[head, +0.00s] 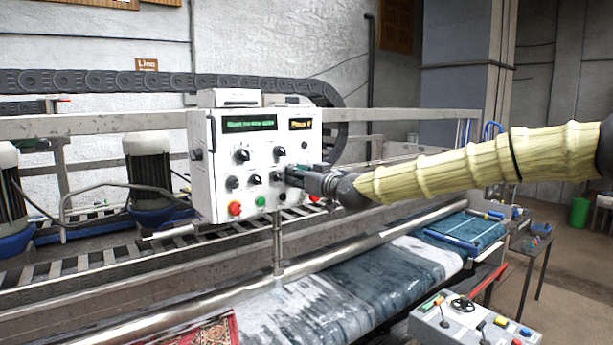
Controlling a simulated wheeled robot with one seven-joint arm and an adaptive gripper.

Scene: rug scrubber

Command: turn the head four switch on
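A white control box (219,142) stands on a post in front of the scrubber, at the left-centre of the head view. Its face has several black rotary switches, with an upper row (241,155) and a lower row (233,183). The switch labels are too small to read, so I cannot tell which one is head four. My gripper (295,173) is at the right part of the face, close to the lower-row switches. It hides part of the panel there. I cannot tell whether its fingers touch a switch or how far apart they are.
A red button (235,208) and a green button (260,201) sit low on the box, beneath two lit displays (250,123). A metal rail (110,125) runs behind it. A wet blue rug (375,268) lies below. A grey console (450,325) stands at the lower right.

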